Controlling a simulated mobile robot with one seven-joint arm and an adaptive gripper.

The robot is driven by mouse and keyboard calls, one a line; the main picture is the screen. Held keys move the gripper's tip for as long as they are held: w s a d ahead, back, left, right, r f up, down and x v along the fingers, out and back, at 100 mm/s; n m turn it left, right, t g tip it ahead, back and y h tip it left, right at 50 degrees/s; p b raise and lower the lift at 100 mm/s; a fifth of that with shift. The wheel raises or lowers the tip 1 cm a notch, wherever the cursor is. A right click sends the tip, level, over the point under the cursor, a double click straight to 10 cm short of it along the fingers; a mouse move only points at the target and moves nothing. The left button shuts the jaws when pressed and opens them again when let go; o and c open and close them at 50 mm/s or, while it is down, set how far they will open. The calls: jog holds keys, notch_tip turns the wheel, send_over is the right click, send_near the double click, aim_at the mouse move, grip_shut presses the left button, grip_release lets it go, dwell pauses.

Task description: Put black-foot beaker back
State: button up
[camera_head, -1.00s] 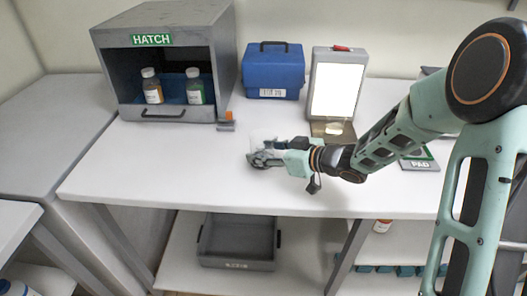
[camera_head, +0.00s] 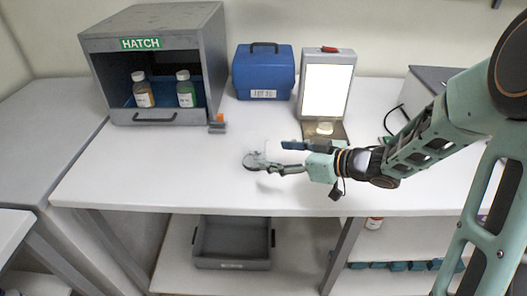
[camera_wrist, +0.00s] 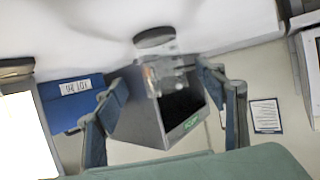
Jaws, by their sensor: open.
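The black-foot beaker, a clear glass with a dark round foot (camera_head: 255,162), stands on the white tabletop near the middle. In the wrist view, where the scene appears upside down, its foot (camera_wrist: 154,37) is at the top centre and the glass (camera_wrist: 165,70) lies between and beyond my fingertips. My gripper (camera_head: 280,157) is open to the right of the beaker, its fingers pointing left. Both fingers show in the wrist view (camera_wrist: 163,80), spread on either side of the glass. I cannot tell whether the lower finger touches it.
A grey hatch box (camera_head: 215,60) holding two bottles (camera_head: 185,88) stands at the back left. A blue case (camera_head: 264,72) and a lit panel (camera_head: 326,82) stand behind the beaker. The tabletop (camera_head: 150,165) left of the beaker is clear. A grey bin (camera_head: 232,265) sits below.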

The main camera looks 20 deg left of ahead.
jog(key=shift+v, duration=1.75)
